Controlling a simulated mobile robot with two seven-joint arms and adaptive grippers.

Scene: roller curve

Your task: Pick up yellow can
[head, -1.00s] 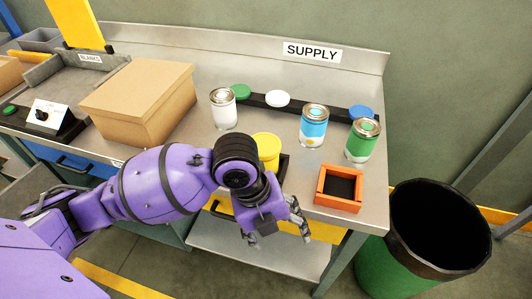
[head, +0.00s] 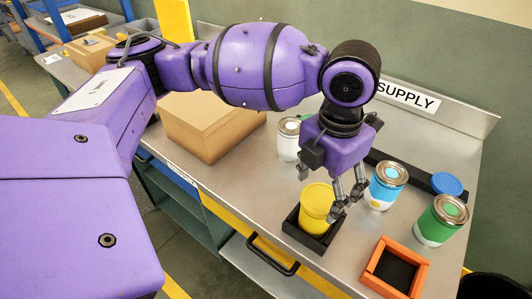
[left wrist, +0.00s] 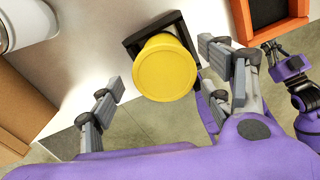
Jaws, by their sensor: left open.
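The yellow can (head: 316,207) stands upright in a black square holder (head: 303,235) near the front edge of the metal table. My left gripper (head: 326,188) hangs just above and behind it, fingers pointing down. In the left wrist view the yellow can (left wrist: 165,68) shows from its round top, and the open, empty fingers of my left gripper (left wrist: 158,95) lie to either side. I cannot tell whether any finger touches the can. A small purple gripper at the right of the left wrist view, seemingly my right one (left wrist: 270,52), has unclear fingers.
A white can (head: 287,140), a blue can (head: 385,187) and a green can (head: 440,220) stand around the left gripper. An orange square tray (head: 385,286) lies to the right at the front. A cardboard box (head: 208,130) stands to the left.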

